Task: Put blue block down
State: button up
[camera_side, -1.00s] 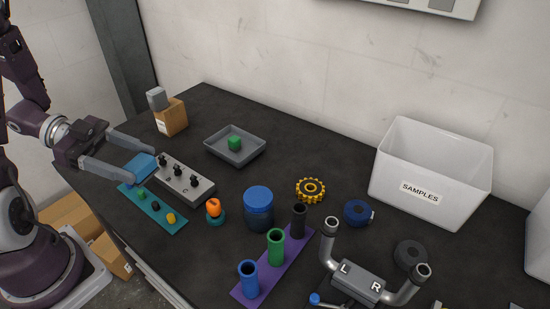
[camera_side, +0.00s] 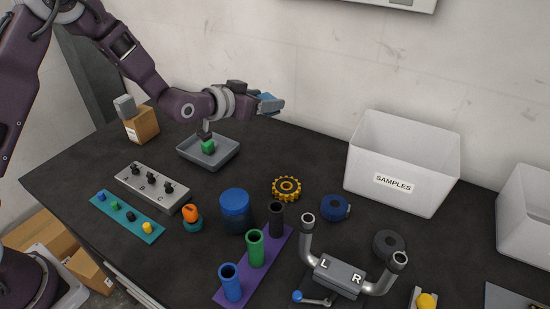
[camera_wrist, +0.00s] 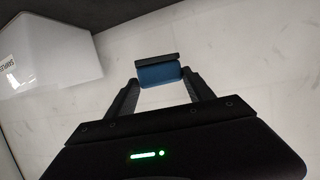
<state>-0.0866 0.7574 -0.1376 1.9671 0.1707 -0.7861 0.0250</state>
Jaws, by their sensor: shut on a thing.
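My gripper (camera_side: 270,104) is raised above the back of the black table, to the right of the grey tray, and points to the right in the side view. It is shut on a blue block (camera_side: 267,99), partly hidden by the grey fingers. In the wrist view the blue block (camera_wrist: 159,77) sits between the tips of my gripper (camera_wrist: 160,80), with a dark grey strip along its upper edge. The block is in the air, clear of the table.
The grey tray (camera_side: 225,159) holds a green cube (camera_side: 208,146). A white SAMPLES bin (camera_side: 415,199) stands at the right. A teal strip with small coloured pieces (camera_side: 122,209), a grey switch box (camera_side: 150,183), a blue jar (camera_side: 235,213) and a handlebar (camera_side: 340,275) cover the front.

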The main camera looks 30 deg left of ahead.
aim_at(272, 161)
jog(key=shift+w+d+f+n+y, duration=0.1)
jog(key=shift+d+f+n+y, duration=0.1)
jog(key=shift+d+f, duration=0.3)
jog(key=shift+w+d+f+n+y, duration=0.1)
jog(key=shift+d+f+y, duration=0.15)
jog(key=shift+d, duration=0.4)
jog(key=f, duration=1.3)
jog(key=shift+a+f, duration=0.2)
jog(key=shift+f, duration=0.2)
jog(key=shift+f, duration=0.15)
jog(key=o, duration=1.4)
jog(key=shift+c, duration=0.2)
